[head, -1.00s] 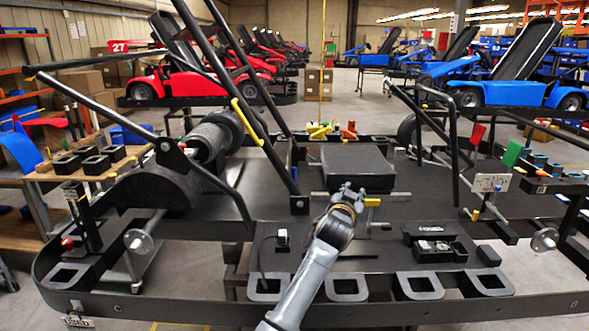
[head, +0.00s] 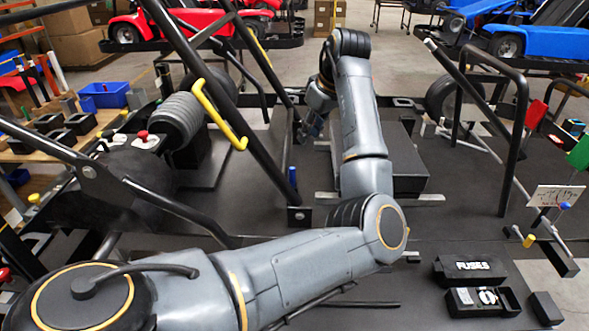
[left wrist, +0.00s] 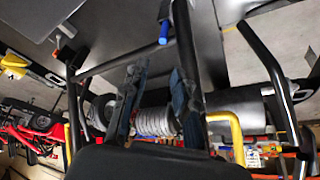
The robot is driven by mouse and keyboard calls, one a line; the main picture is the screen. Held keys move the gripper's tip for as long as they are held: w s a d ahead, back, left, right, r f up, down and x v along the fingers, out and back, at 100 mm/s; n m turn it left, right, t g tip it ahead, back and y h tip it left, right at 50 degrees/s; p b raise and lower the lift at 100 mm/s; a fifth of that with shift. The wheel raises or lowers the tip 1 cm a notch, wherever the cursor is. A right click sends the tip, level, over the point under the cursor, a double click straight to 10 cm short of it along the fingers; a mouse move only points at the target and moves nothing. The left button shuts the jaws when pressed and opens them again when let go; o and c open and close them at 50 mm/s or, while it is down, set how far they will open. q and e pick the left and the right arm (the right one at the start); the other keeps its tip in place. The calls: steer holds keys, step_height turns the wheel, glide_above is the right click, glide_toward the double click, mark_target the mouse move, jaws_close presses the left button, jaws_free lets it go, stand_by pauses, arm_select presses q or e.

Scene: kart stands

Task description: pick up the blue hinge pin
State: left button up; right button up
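The blue hinge pin (head: 293,177) is a small upright blue piece beside the foot of the slanted black bar, in the middle of the head view. In the left wrist view a small blue pin (left wrist: 163,32) shows beyond the fingertips, near a black bar; it looks like the same one. My left gripper (head: 313,124) hangs from the bent arm, above and a little right of the pin. In the left wrist view my left gripper (left wrist: 158,72) has its two fingers apart with nothing held between them. My right gripper is not in view.
Slanted black bars (head: 215,90) and a yellow handle (head: 218,115) stand left of the gripper. A black block (head: 400,160) lies right of my forearm. A black fuses box (head: 470,268) is at the lower right. Another blue-tipped piece (head: 565,206) is far right.

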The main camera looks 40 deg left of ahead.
arm_select(q)
steer(key=p, duration=0.2)
glide_above(293, 169)
steer(key=d, duration=0.3)
step_height(293, 169, down, 8)
steer(key=x, duration=0.2)
steer(key=p+x, duration=0.1)
steer(key=x, duration=0.2)
steer(key=shift+s+a, duration=0.15)
steer(key=shift+a, duration=0.15)
jaws_close()
